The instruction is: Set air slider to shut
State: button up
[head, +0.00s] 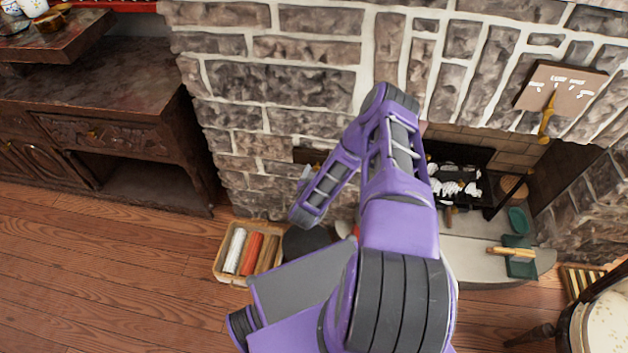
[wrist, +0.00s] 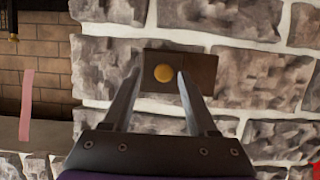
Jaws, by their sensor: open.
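A dark brown plate (wrist: 205,75) with a round brass knob (wrist: 163,73) is fixed to the stone wall in the wrist view. It looks like the air slider; no markings on it can be read. My gripper (wrist: 158,78) is open, with one finger on each side of the knob in the picture. I cannot tell whether the fingers touch the knob or plate. In the head view, my gripper (head: 304,176) is near the wall left of the fireplace, and a brown plate (head: 307,156) shows partly behind my arm.
A labelled panel (head: 565,88) with a brass lever (head: 546,122) is on the wall at the upper right. A basket (head: 222,270) with coloured rolls stands on the floor. A dark cabinet (head: 100,100) is at the left. Wooden floor (head: 100,270) is clear at the front left.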

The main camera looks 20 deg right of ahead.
jog(key=p+v, duration=0.2)
jog(key=v, duration=1.5)
jog(key=shift+p, duration=0.3)
